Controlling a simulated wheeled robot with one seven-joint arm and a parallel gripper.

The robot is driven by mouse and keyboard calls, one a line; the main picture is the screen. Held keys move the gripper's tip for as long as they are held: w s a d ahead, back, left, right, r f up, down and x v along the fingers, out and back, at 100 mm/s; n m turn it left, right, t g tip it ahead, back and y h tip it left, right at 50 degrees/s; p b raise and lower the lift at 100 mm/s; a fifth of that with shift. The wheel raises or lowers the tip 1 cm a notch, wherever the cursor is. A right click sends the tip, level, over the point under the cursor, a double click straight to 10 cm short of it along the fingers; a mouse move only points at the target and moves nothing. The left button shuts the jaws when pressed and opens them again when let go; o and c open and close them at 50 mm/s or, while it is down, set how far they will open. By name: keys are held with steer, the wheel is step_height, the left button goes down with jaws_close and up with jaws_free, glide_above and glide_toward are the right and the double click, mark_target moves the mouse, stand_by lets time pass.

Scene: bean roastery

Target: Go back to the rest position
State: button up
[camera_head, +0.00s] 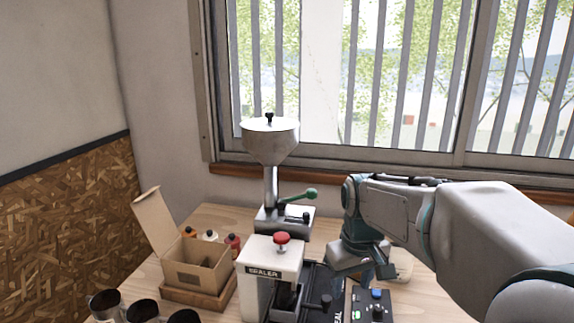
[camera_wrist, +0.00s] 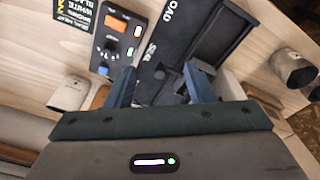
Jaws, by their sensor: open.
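My gripper (camera_head: 376,266) is at the end of my arm, above the right part of the table, close to the sealer (camera_head: 262,265). In the wrist view my gripper (camera_wrist: 160,88) has its two blue fingers apart, with nothing visible between them. The black bed (camera_wrist: 178,50) of the sealer, marked "LOAD" and "SEAL", lies beyond the fingertips. In the head view the sealer has a white housing with a red knob on top. I cannot tell exactly how high the fingers are above the sealer.
A control box (camera_head: 372,304) with coloured buttons stands right of the sealer. A steel hopper machine with a green-knobbed lever (camera_head: 271,145) stands behind. An open cardboard box (camera_head: 197,266) is to the left, with small bottles behind it. Dark cups (camera_head: 141,310) stand at the front left. A window closes off the back.

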steer(key=s+d+f+m+t, duration=0.1)
steer(key=s+f+m, duration=0.2)
steer(key=s, duration=1.1)
steer(key=shift+s+d+f+t, duration=0.3)
steer(key=shift+d+f, duration=0.1)
steer(key=shift+f, duration=0.25)
